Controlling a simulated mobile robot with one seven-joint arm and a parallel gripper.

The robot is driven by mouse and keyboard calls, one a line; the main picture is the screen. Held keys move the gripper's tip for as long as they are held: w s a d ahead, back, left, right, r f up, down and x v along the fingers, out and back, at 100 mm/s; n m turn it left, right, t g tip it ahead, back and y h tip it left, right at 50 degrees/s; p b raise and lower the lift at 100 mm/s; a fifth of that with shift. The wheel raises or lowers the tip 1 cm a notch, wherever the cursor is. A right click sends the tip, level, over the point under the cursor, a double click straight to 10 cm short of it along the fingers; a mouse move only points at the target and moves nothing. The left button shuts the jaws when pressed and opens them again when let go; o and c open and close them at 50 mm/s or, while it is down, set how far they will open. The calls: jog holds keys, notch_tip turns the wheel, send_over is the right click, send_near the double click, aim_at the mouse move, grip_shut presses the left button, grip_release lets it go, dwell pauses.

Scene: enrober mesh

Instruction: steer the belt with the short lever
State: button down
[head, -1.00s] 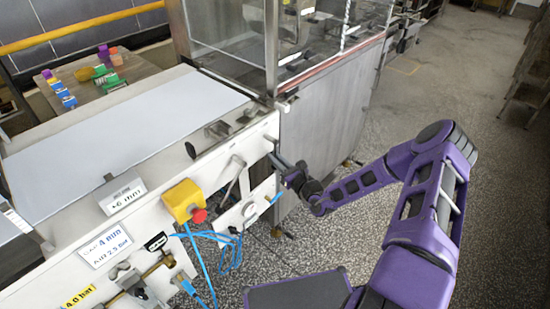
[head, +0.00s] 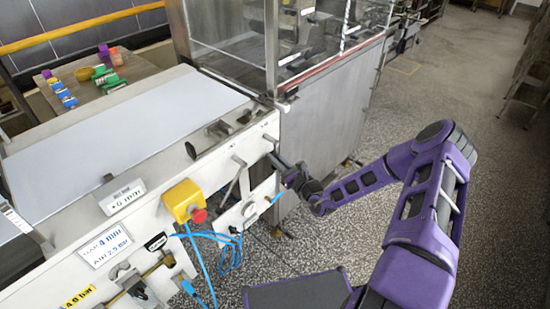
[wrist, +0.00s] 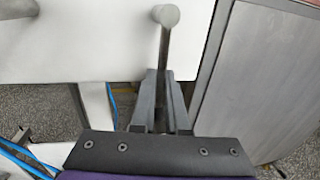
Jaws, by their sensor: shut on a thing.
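The short lever, a grey metal rod with a rounded end (wrist: 165,40), stands out from the machine's white side panel in the wrist view. My gripper (wrist: 163,80) is shut on its lower part, with one dark finger on each side of the rod. In the head view my gripper (head: 284,164) is at the right end of the white panel, beside the steel cabinet; its fingertips are small there and the grip is hard to make out. The pale belt (head: 120,140) lies flat on top of the machine.
A longer lever (head: 236,176) stands left of my gripper. A yellow box with a red button (head: 186,202) and blue hoses (head: 228,250) are further left. The steel cabinet (head: 325,120) is close on the right. A table with colored items (head: 105,92) stands behind the belt.

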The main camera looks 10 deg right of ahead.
jog(key=n, duration=0.1)
jog(key=w+d+n, duration=0.1)
jog(key=n, duration=0.1)
jog(key=shift+d+r, duration=0.1)
jog(key=shift+d, duration=0.15)
jog(key=c, duration=0.9)
grip_release()
jog(key=v, duration=1.7)
jog(key=shift+s+d+f, duration=0.15)
jog(key=shift+s+f, duration=0.05)
jog(key=shift+f, duration=0.15)
